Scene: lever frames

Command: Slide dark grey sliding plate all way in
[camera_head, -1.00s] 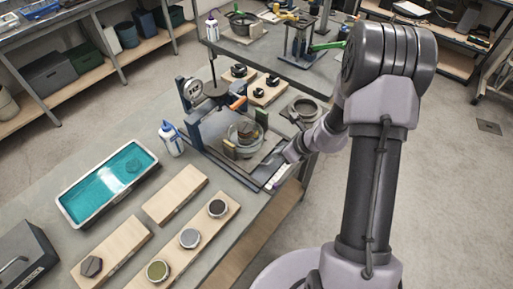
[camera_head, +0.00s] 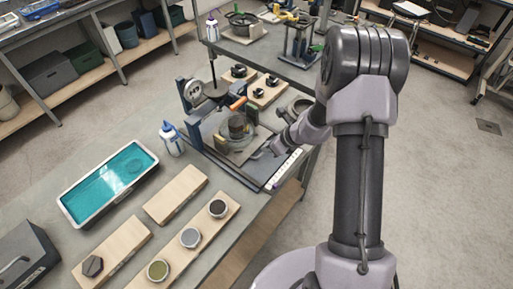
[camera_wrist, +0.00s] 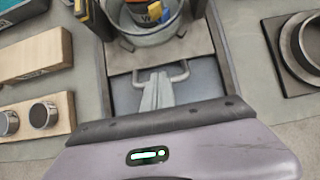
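The sliding plate (camera_head: 262,138) lies in the flat frame of a bench fixture (camera_head: 191,112). It looks greyish tan in the wrist view (camera_wrist: 199,42), where a round clear vessel (camera_wrist: 150,36) with items in it stands on it. A grey U-shaped handle (camera_wrist: 183,74) sticks out from its near edge. My gripper's fingers (camera_wrist: 158,80) are close together with their tips at the handle's bar. I cannot tell whether the bar is between them. Bare blue-grey channel floor (camera_wrist: 205,82) shows between the plate's near edge and my gripper body. The plate's far edge is hidden.
A dial gauge (camera_head: 191,90) and an orange-handled part (camera_head: 238,103) stand at the fixture. A blue-capped bottle (camera_head: 171,140) and a teal-filled tray (camera_head: 108,182) are to its left. Wooden boards with small jars (camera_head: 190,237) lie nearer. A round ring part (camera_wrist: 303,44) sits right of the fixture.

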